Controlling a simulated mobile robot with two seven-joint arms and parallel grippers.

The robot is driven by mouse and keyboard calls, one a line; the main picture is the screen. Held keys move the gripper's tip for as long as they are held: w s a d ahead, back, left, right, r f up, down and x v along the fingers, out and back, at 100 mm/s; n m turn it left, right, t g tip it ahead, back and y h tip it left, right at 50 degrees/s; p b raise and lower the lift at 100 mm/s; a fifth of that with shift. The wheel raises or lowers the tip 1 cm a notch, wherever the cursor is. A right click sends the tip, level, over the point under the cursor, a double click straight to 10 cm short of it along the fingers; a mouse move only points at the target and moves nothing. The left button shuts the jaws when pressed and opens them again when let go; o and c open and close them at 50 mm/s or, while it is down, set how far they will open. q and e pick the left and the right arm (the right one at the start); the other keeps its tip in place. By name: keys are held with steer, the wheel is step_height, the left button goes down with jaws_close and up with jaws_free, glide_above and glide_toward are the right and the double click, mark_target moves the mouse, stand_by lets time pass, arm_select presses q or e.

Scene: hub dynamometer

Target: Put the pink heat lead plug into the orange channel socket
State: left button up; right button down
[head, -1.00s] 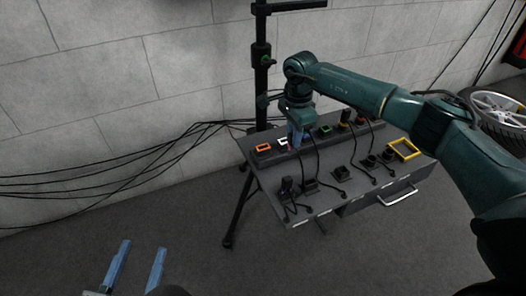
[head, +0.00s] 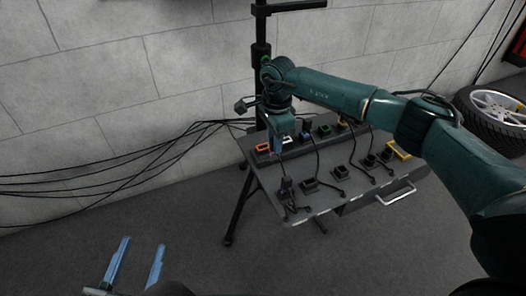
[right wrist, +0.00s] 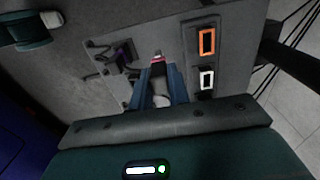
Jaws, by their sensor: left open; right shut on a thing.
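My right gripper (head: 277,146) is shut on the pink heat lead plug. In the right wrist view the plug (right wrist: 158,68) shows a pinkish-red band and a pale body between the fingers. In the head view the gripper hides it. The orange channel socket (head: 263,147) is a rectangular frame at the left end of the bench's raised back strip. It also shows in the right wrist view (right wrist: 207,41), right of the held plug and apart from it. My left gripper (head: 142,244) is open and empty, over the floor at lower left.
A white-framed socket (right wrist: 206,79) sits beside the orange one. Further right are a green socket (head: 324,130) and a yellow frame (head: 398,150). Several black plugs and cables stand on the front bench top, one near a purple part (right wrist: 123,55). A black post rises behind.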

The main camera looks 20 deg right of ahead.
stand_by(0.3)
steer(key=shift+w+f+b, duration=0.1)
steer(key=shift+w+b, duration=0.2)
steer(key=shift+b, duration=0.1)
steer(key=w+b, duration=0.6)
steer(key=shift+a, duration=0.3)
arm_select(q)
steer(key=shift+w+d+f+n+t+h+b, duration=0.1)
steer(key=shift+d+f+n+t+h+b, duration=0.15)
steer(key=shift+f, duration=0.35)
steer(key=shift+w+d+f+n+t+h+b, duration=0.15)
steer(key=shift+d+f+h+b, duration=0.15)
steer(key=shift+f, duration=0.25)
arm_select(e)
steer(key=shift+w, duration=0.6)
arm_select(q)
steer(key=shift+s, duration=0.1)
